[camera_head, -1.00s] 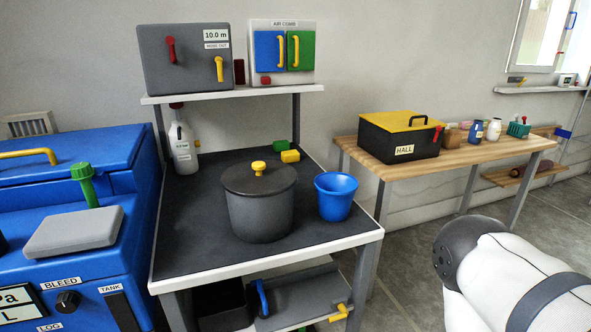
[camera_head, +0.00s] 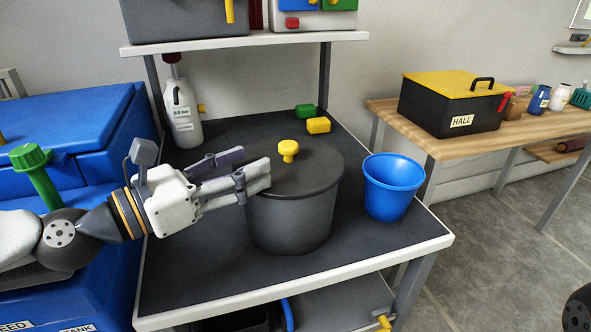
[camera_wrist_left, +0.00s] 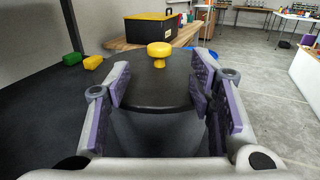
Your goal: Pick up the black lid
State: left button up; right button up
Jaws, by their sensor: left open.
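The black lid (camera_head: 315,168) with a yellow knob (camera_head: 288,151) lies on top of the dark grey pot (camera_head: 290,225) on the worktable. My left gripper (camera_head: 254,168) is open and empty at the lid's left edge, pointing right. Its fingers hide a bit of that edge. In the left wrist view, the lid (camera_wrist_left: 155,92) and knob (camera_wrist_left: 160,52) show ahead, between the spread fingers (camera_wrist_left: 160,82). The knob is beyond the fingertips. I cannot tell whether a finger touches the lid. My right gripper is out of view.
A blue cup (camera_head: 391,188) stands close right of the pot. Green (camera_head: 305,111) and yellow (camera_head: 318,125) blocks lie behind it. A white bottle (camera_head: 182,112) stands at the back left, under the shelf (camera_head: 240,47). The table's front strip is clear.

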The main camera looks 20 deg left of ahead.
aim_at(281, 149)
pick_arm(q)
jog(key=x, duration=0.7)
jog(key=shift+w+d+r, duration=0.15)
jog(key=shift+w+d, duration=0.05)
jog(key=shift+w, duration=0.1)
grip_shut()
